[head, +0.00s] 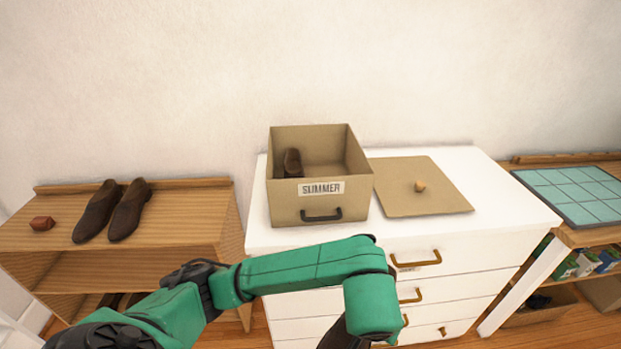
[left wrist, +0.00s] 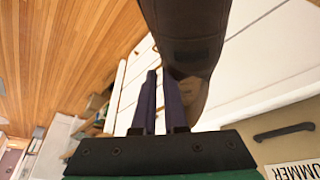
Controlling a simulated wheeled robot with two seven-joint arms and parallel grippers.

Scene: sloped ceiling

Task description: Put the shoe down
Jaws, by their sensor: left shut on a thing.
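A dark brown shoe (left wrist: 185,35) fills the upper middle of the left wrist view, close to the camera. My left gripper (left wrist: 163,88) is shut on it, with the purple fingers against the shoe; the exact contact is partly hidden. In the head view my green left arm reaches across in front of the white dresser; its gripper is hidden below the forearm. An open tan box (head: 284,211) labelled SUMMER stands on the dresser, with another brown shoe (head: 292,163) inside at its left. My right gripper is not in view.
A tan lid (head: 435,200) with a knob lies right of the box on the white dresser (head: 507,220). A wooden shelf (head: 190,210) at left holds a pair of brown shoes (head: 128,210) and a small reddish block (head: 42,223). A teal tiled board (head: 580,195) is at right.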

